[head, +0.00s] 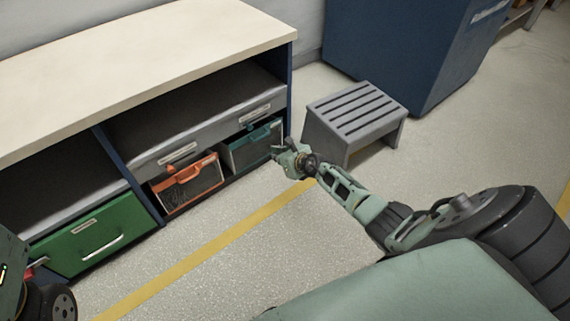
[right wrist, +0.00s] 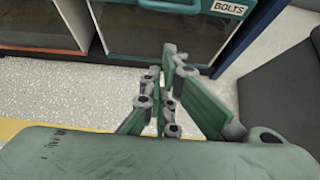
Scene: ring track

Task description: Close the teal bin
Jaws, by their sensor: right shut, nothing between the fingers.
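The teal bin (head: 253,146) sits at the right end of the cabinet's lower row in the head view. It has a teal frame and a dark see-through front. In the right wrist view its front (right wrist: 160,40) fills the top middle, with a handle and a BOLTS label. I cannot tell how far it stands out. My right gripper (head: 279,151) is shut and empty, just in front of the bin's right side. In the right wrist view its fingers (right wrist: 175,58) overlap the bin's lower front; contact is unclear. My left gripper is not in view.
An orange bin (head: 188,183) stands left of the teal one, and a green drawer (head: 92,234) is farther left in the cabinet (head: 150,60). A grey step stool (head: 354,110) stands close to the right. Open floor (head: 230,265) with a yellow line lies in front.

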